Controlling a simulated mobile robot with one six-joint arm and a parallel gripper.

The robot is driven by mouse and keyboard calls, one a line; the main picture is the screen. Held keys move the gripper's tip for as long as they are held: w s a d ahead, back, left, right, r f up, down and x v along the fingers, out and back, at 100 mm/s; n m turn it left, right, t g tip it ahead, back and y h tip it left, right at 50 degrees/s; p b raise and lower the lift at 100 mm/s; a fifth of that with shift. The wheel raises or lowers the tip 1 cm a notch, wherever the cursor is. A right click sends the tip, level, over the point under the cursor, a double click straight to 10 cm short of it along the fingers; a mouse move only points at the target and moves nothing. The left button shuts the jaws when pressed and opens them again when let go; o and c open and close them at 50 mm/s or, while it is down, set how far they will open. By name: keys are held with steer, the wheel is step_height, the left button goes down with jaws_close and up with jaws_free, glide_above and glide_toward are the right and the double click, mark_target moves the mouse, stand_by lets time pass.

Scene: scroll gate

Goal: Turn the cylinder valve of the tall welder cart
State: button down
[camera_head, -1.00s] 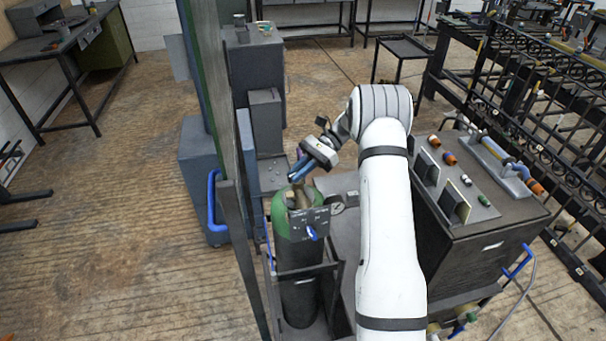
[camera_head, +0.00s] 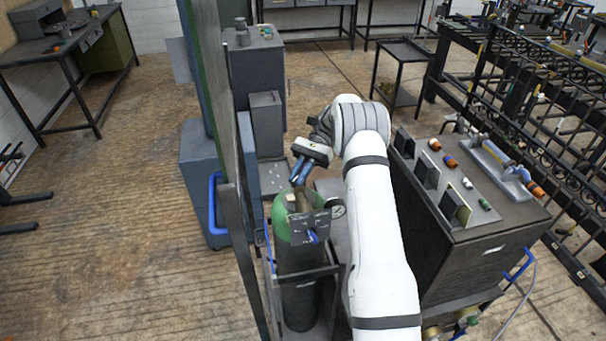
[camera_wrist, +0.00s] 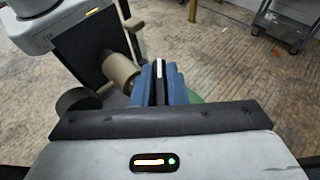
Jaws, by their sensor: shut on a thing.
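A gas cylinder with a green shoulder (camera_head: 282,225) and dark body stands upright in a dark frame, centre of the head view. A brass-coloured cylinder valve (camera_head: 303,203) sits on its top, behind a dark plate with a blue knob (camera_head: 313,237). A round gauge (camera_head: 336,208) is at its right. My gripper (camera_head: 297,184) reaches down to the valve from above, its blue fingers shut on the valve's top. The wrist view shows the fingers (camera_wrist: 165,75) close together, with a tan cylindrical part (camera_wrist: 119,69) at their left. The gripped part is mostly hidden.
A dark cabinet with knobs (camera_head: 500,235) stands right of my arm, with a black rail fence (camera_head: 540,110) beyond. A tall post (camera_head: 222,110) rises close left of the cylinder. Open floor (camera_head: 110,220) lies at the left.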

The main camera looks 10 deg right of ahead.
steer(key=shift+a+f, duration=0.1)
steer(key=c, duration=1.5)
jaws_free()
steer(key=shift+s, duration=0.1)
steer(key=shift+o, duration=0.2)
steer(key=shift+r, duration=0.2)
